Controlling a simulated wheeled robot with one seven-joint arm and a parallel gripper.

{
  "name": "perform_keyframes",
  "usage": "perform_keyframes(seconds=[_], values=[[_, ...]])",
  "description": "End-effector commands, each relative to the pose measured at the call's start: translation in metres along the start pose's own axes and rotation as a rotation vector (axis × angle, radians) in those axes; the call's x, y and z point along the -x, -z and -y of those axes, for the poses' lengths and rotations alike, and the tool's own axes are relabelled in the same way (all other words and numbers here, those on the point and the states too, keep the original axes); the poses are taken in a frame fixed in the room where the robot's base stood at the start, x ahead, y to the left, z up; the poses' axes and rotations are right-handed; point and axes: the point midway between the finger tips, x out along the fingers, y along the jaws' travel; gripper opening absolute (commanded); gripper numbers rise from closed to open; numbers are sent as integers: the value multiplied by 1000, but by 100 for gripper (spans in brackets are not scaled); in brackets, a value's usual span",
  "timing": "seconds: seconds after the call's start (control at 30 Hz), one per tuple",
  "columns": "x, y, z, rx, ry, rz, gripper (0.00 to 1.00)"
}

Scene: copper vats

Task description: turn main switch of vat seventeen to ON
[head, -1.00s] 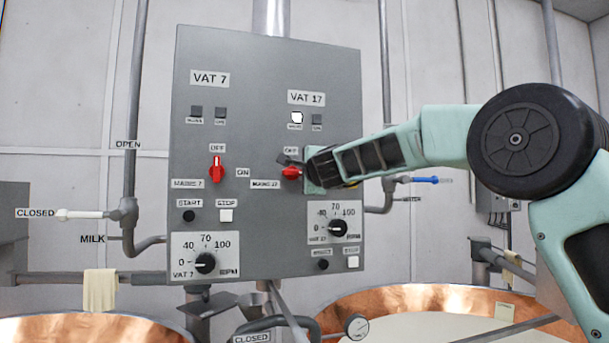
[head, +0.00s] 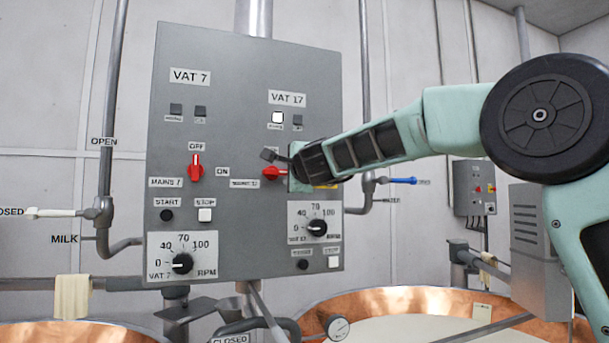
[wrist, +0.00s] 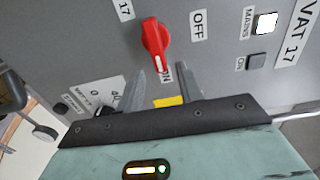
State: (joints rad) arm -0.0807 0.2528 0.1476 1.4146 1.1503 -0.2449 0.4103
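The vat 17 main switch is a red knob (head: 271,173) on the grey panel, below the VAT 17 label (head: 287,98). In the wrist view the knob (wrist: 155,43) has its white mark pointing at the ON label (wrist: 167,72), away from the OFF label (wrist: 198,24). The vat 17 mains lamp (head: 278,117) is lit white. My gripper (head: 275,160) is beside the knob from the right. In the wrist view my gripper's fingers (wrist: 161,78) stand apart, with a gap between them and the knob just beyond; touch cannot be judged.
The vat 7 main switch (head: 196,168) stands upright at OFF on the same panel. Dials (head: 317,228) and small buttons sit below. Pipes with valve handles (head: 403,181) run at both sides. Copper vats (head: 400,300) stand below the panel. A smaller box (head: 474,188) hangs at the right.

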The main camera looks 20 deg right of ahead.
Motion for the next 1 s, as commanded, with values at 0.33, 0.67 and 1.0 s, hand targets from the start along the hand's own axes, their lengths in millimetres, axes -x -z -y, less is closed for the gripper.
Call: perform_keyframes(seconds=[0.33,0.67,1.0], values=[[80,0,-1,1,2,0,36],[125,0,-1,0,0,0,36],[129,0,-1,0,-1,0,36]])
